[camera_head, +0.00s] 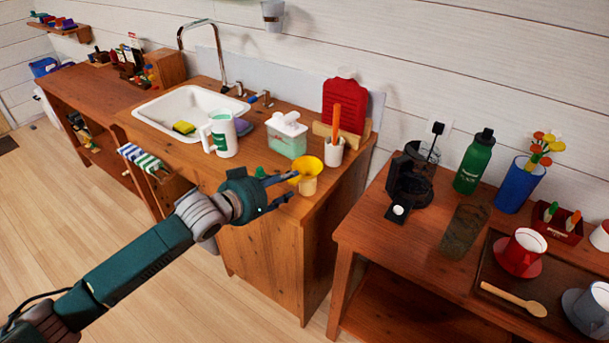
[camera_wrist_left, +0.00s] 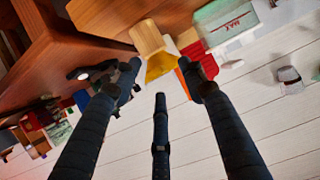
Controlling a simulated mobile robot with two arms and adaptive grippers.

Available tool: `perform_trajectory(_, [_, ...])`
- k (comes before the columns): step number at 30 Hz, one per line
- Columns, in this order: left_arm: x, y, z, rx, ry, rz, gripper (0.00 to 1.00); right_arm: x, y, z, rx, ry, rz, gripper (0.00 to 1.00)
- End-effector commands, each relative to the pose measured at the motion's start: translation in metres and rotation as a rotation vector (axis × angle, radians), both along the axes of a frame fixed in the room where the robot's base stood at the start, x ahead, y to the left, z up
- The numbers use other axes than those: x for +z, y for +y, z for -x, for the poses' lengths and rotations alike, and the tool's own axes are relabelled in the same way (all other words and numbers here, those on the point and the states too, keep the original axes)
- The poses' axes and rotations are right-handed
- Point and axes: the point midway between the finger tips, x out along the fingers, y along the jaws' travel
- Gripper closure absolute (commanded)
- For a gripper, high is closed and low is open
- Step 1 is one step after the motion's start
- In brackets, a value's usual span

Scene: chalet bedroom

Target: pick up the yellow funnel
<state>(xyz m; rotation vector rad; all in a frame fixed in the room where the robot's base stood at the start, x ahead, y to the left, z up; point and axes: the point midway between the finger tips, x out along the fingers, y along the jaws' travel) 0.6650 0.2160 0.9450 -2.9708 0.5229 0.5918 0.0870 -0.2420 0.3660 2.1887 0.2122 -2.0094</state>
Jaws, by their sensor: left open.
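The yellow funnel (camera_head: 309,164) sits wide end up on a pale tan cup-like piece (camera_head: 308,186) near the front right corner of the sink counter. My left gripper (camera_head: 279,188) is open and empty, just left of the funnel, its fingers pointing toward it. In the left wrist view the funnel (camera_wrist_left: 158,66) shows beyond and between the spread dark fingers (camera_wrist_left: 160,78), with the tan piece (camera_wrist_left: 147,38) joined to it. I see no clear contact between fingers and funnel. My right gripper is in neither view.
Behind the funnel stand a white cup with orange utensils (camera_head: 334,150) and a soap dispenser (camera_head: 287,135). A mug (camera_head: 222,134) stands left, by the sink (camera_head: 187,108). A gap separates the counter from the lower table (camera_head: 400,246) at right.

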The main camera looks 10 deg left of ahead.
Motion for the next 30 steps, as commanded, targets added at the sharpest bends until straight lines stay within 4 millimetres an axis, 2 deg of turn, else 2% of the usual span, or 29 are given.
perform_trajectory(5, [-0.003,-0.017,-0.023,-0.001,0.0,0.004,0.58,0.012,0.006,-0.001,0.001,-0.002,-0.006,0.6])
perform_trajectory(9, [-0.012,-0.02,-0.036,0.0,0.0,0.001,0.58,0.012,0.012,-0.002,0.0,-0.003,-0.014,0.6])
perform_trajectory(18, [-0.014,-0.021,-0.039,-0.001,-0.001,0.001,0.58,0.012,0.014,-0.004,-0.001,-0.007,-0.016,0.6])
perform_trajectory(24, [-0.015,-0.021,-0.039,0.0,0.0,0.0,0.94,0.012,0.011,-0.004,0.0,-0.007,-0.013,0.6])
perform_trajectory(30, [-0.016,-0.02,-0.038,0.001,0.003,-0.001,0.95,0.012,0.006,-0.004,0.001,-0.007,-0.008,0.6])
